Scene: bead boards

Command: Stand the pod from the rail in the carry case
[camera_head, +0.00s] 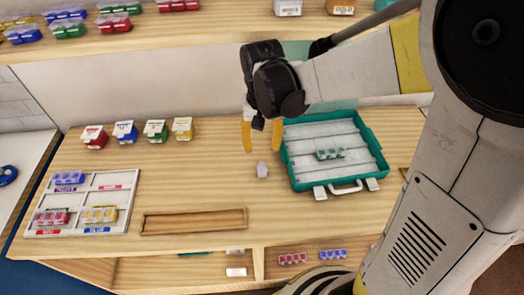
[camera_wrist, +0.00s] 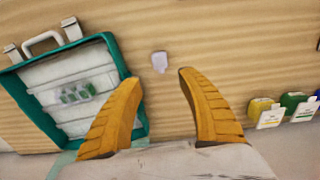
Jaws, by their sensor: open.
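The teal carry case (camera_head: 283,160) lies open on the table's right side, handle toward the front; it also shows in the wrist view (camera_wrist: 126,62). A clear pod with green beads (camera_head: 330,154) is inside, on the case's pale slotted floor; it also shows in the wrist view (camera_wrist: 76,93). I cannot tell if it is seated in a slot. The shallow wooden rail (camera_head: 195,221) at the front looks empty. My gripper (camera_head: 262,140) is open and empty above the table, left of the case; its yellow fingers show in the wrist view (camera_wrist: 160,80).
A small pale lavender object (camera_head: 262,171) stands on the table left of the case. Red, blue, green and yellow flip-lid boxes (camera_head: 155,131) line the back left. A sorting board (camera_head: 122,205) with bead packs is at front left. A shelf (camera_head: 225,24) runs above.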

